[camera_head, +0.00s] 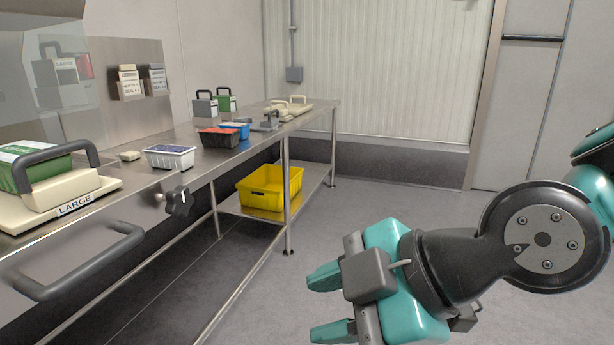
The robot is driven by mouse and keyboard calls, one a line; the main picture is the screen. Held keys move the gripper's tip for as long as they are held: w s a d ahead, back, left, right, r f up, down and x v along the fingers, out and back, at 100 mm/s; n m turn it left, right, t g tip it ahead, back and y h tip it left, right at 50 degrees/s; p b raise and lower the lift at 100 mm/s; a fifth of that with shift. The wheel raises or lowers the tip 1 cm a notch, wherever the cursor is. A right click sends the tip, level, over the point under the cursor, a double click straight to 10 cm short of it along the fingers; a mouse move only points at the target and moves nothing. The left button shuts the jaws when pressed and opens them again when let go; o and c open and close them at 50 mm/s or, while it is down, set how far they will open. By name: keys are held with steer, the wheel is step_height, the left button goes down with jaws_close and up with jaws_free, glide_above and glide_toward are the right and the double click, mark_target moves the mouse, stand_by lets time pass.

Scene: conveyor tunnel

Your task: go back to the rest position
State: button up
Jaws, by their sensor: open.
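My gripper (328,305) is in the lower right of the head view, at the end of my teal and black arm. Its two teal fingers point left and stand apart with nothing between them. It is in free air over the grey floor, to the right of the steel table (262,131), and touches nothing that I can see. Part of my arm runs out of the picture at the right edge.
On the table are a white tray (170,160), a black tray (218,139) and a blue tray (236,127). A yellow crate (268,190) sits on the lower shelf. A dark handle (85,262) juts out at lower left. The floor (400,205) behind my gripper is clear.

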steer(key=s+d+f+m+g+h+p, duration=0.1)
steer(key=s+d+m+g+h, duration=0.15)
steer(key=d+m, duration=0.45)
steer(key=s+d+m+g+h+p, duration=0.1)
steer(key=s+d+m+h, duration=0.15)
steer(key=d+m, duration=0.45)
step_height(320, 180, up, 27)
steer(key=p, duration=2.7)
steer(key=shift+w+a+h, duration=0.3)
steer(key=shift+w+a, duration=0.05)
steer(key=shift+w, duration=0.1)
